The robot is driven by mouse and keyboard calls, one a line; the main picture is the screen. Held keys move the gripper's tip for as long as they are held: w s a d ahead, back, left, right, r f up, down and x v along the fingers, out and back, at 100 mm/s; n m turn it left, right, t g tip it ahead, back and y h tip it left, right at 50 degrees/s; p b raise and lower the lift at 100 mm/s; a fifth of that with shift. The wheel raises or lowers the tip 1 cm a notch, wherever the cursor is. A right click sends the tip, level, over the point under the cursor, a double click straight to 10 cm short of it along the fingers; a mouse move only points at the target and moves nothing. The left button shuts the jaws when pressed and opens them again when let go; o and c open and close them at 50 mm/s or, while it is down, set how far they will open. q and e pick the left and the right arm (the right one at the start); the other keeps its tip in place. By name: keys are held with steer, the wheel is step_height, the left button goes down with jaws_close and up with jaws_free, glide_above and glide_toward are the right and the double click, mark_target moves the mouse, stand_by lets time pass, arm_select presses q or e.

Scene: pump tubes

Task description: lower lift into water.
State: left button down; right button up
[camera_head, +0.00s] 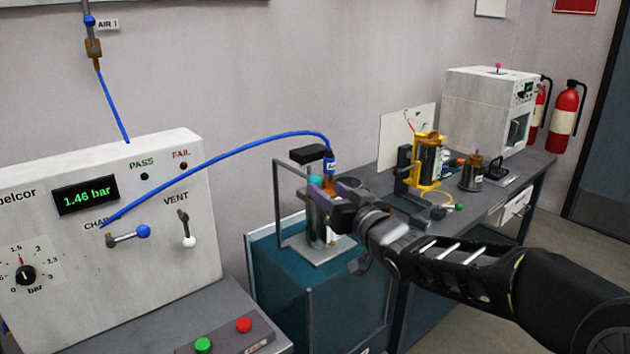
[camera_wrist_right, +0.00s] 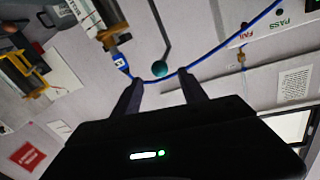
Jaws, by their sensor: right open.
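The lift is a grey metal frame (camera_head: 277,205) with a flat platform (camera_head: 322,252) at the tank's top. A pump body stands on the platform, largely behind my gripper. The water (camera_head: 335,300) fills a clear tank, and the platform is near its surface. My right gripper (camera_head: 322,192) is open at the lift, close to a teal ball knob (camera_head: 314,181). In the right wrist view the knob (camera_wrist_right: 160,68) sits on a grey rod just beyond and between the open fingertips (camera_wrist_right: 160,88). Contact cannot be told. My left gripper is not in view.
A blue hose (camera_head: 230,153) arcs from the test panel (camera_head: 100,230), reading 1.46 bar, to a fitting (camera_head: 330,163) above the platform. A black block (camera_head: 308,155) is beside it. The bench (camera_head: 530,175) at right holds a yellow fixture (camera_head: 428,163) and a white machine (camera_head: 480,110).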

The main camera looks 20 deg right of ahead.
mark_target(318, 184)
steer(key=w, duration=0.6)
steer(key=shift+w+a+p, duration=0.15)
steer(key=shift+w+p, duration=0.1)
steer(key=shift+p, duration=0.15)
jaws_close()
stand_by(1.0)
